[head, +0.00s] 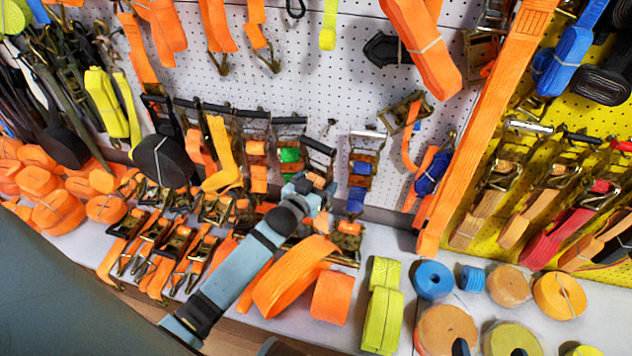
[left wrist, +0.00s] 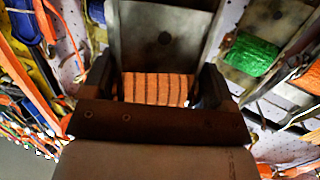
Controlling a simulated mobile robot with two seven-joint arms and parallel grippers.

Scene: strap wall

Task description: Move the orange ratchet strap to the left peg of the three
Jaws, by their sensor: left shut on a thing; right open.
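The orange ratchet strap (head: 316,179) has a metal ratchet and a black handle and stands in front of the white pegboard. My left gripper (head: 308,190) is shut on it. In the left wrist view, its striped orange webbing (left wrist: 155,88) lies between the two dark fingers, below the grey metal ratchet plate (left wrist: 165,40). I cannot tell whether the strap still rests on a peg. A small peg (head: 329,126) shows just above it. A green-strapped ratchet (head: 290,155) hangs to its left, and a blue-strapped ratchet (head: 361,180) to its right.
More orange-strapped ratchets (head: 256,150) hang close on the left. An orange strap with a hook (head: 408,135) hangs to the right. A long orange strap (head: 475,130) runs down beside the yellow board. Webbing rolls (head: 332,297) crowd the white shelf (head: 395,245) below.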

